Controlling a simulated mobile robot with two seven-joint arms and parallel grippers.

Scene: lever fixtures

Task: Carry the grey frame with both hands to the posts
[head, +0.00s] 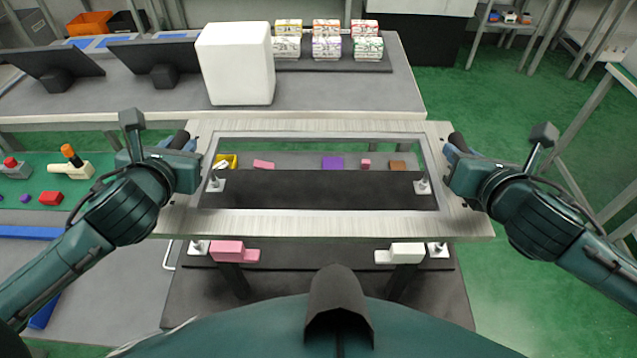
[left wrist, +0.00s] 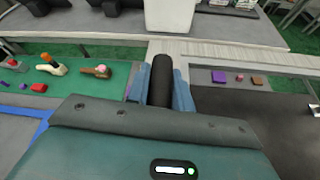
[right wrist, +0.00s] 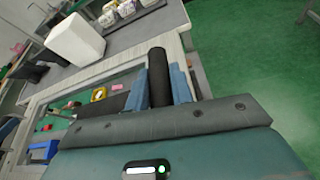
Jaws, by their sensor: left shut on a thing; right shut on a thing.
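The grey frame (head: 320,224) is a wide rectangle with an open middle, held roughly level over the dark board in the head view. My left gripper (head: 177,146) is shut on the black handle at its left end; the blue fingers flank this handle (left wrist: 162,75) in the left wrist view. My right gripper (head: 456,149) is shut on the other black handle (right wrist: 158,65) at the right end. Two posts (head: 216,182) (head: 424,184) on white bases show through the opening.
A pink lever block (head: 228,251) and a white one (head: 406,253) lie near the front. A white box (head: 236,64) and several patterned cartons (head: 326,47) stand on the back table. Small coloured blocks show through the opening. Green floor (head: 530,120) is clear at right.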

